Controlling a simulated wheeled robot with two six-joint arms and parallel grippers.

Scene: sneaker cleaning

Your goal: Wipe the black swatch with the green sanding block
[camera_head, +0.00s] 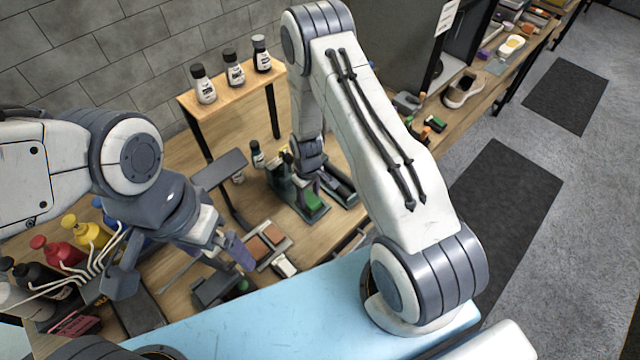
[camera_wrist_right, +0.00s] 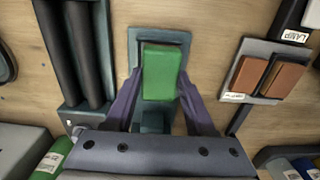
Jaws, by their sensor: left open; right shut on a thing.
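The green sanding block (camera_head: 314,203) sits in a grey-teal holder (camera_wrist_right: 144,36) on the bench. In the right wrist view, the block (camera_wrist_right: 160,72) lies between the purple fingers of my right gripper (camera_wrist_right: 160,100), which is shut on it. A light board (camera_head: 285,246) with two brown swatches lies to the left of and nearer than the block in the head view. The board also shows at the right of the wrist view, with a narrow dark strip between the browns. I cannot tell whether that strip is the black swatch. My left gripper (camera_head: 236,250) is open beside the board.
Dark cylinders in a rack (camera_wrist_right: 82,50) stand left of the block's holder in the wrist view. A wooden shelf (camera_head: 232,90) with three bottles stands behind. Coloured bottles (camera_head: 68,248) crowd the left. The light blue surface (camera_head: 250,325) in front is clear.

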